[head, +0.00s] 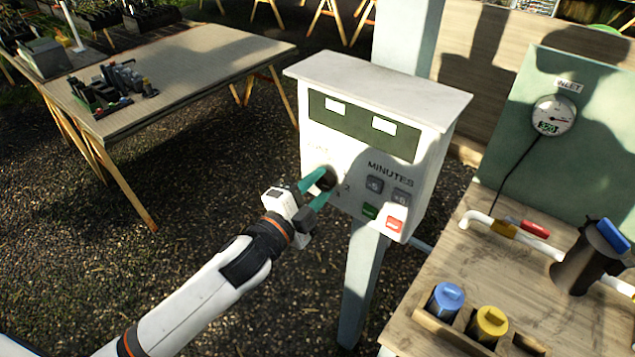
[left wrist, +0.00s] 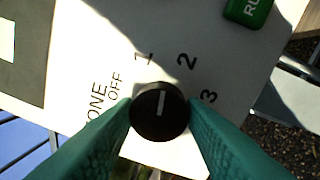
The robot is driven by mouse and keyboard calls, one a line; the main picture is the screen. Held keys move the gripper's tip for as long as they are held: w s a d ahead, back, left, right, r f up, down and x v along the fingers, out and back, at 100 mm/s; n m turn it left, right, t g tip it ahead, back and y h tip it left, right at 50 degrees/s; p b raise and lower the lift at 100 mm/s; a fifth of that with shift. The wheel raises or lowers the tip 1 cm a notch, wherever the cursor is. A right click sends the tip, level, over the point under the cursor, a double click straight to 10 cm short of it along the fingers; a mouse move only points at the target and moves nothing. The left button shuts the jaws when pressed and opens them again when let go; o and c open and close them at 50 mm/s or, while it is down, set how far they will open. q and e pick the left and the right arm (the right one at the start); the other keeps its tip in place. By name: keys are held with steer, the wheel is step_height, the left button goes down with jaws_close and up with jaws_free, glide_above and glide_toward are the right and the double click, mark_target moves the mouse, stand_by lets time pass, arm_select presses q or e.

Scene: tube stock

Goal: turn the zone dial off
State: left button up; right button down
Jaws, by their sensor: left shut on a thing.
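The zone dial (left wrist: 159,112) is a round black knob with a white pointer line, on the front of a white control box (head: 375,85). In the left wrist view the labels OFF, 1, 2 and 3 run around it. The pointer lies between 1 and 2, away from OFF. My left gripper (head: 327,182) is shut on the dial, with a teal finger on each side of the knob. In the head view the fingers partly cover the dial and its labels. My right gripper is not in view.
A wooden bench (head: 455,290) with pipes and capped holders stands at right. A table (head: 190,62) stands at left.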

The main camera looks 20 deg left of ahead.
arm_select(q)
steer(key=n+p, duration=0.1)
steer(key=n, duration=0.3)
steer(key=shift+r+p, duration=0.1)
steer(key=shift+p, duration=0.25)
steer(key=n+p, duration=0.2)
steer(key=n, duration=0.1)
steer(key=shift+n, duration=0.4)
steer(key=n+p, duration=0.2)
steer(key=n, duration=0.2)
steer(key=shift+y+p, duration=0.3)
steer(key=shift+p, duration=0.1)
steer(key=shift+n+g+p, duration=0.3)
steer(key=shift+n+p, duration=0.7)
steer(key=shift+n, duration=1.1)
steer(key=o, duration=1)
